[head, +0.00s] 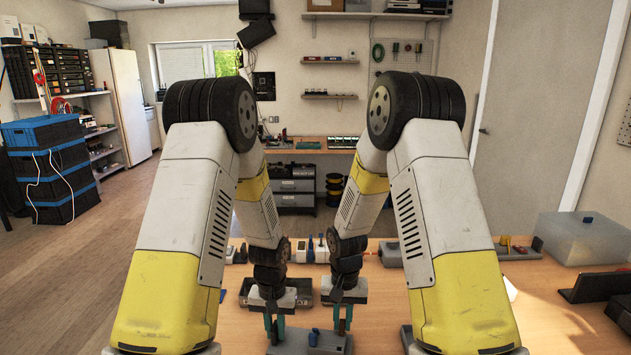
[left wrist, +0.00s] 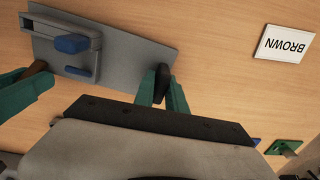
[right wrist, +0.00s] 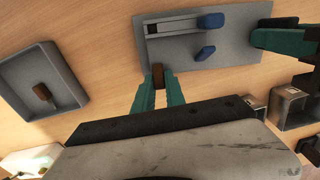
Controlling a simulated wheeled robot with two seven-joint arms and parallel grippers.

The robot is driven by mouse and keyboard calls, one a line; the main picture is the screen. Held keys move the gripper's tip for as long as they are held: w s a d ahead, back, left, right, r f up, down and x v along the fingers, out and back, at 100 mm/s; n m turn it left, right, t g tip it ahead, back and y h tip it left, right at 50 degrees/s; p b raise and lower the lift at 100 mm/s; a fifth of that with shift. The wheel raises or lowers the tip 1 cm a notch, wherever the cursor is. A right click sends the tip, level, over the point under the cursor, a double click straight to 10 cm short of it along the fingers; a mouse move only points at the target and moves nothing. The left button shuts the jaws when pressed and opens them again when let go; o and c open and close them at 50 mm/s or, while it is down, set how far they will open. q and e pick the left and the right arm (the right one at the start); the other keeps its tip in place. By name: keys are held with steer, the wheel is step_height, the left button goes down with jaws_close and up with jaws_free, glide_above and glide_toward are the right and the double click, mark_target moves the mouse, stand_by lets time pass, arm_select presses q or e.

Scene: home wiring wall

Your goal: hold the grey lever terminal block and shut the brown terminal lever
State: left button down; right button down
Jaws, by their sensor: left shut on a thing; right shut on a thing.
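The grey terminal block (head: 290,347) lies on the table at the bottom of the head view. It shows as a grey plate in the left wrist view (left wrist: 125,50) and the right wrist view (right wrist: 185,62), with two blue parts on it. My left gripper (head: 273,328) is shut on a dark piece (left wrist: 162,80) at one edge of the plate. My right gripper (head: 342,326) is shut on the brown lever (right wrist: 158,74) at the plate's edge. The fingers hide part of both pieces, and I cannot tell the lever's angle.
A card marked BROWN (left wrist: 286,43) lies near the plate. A grey tray (right wrist: 15,68) holds a brown piece (right wrist: 42,90). A clear box (head: 590,240) and a dark tablet (head: 597,287) stand at the right. Bare table lies between the tablet and my right arm.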

steer(key=c, duration=1.3)
jaws_free()
steer(key=shift+a, duration=0.1)
step_height(320, 180, up, 12)
steer(key=shift+w, duration=0.1)
steer(key=shift+c, duration=0.4)
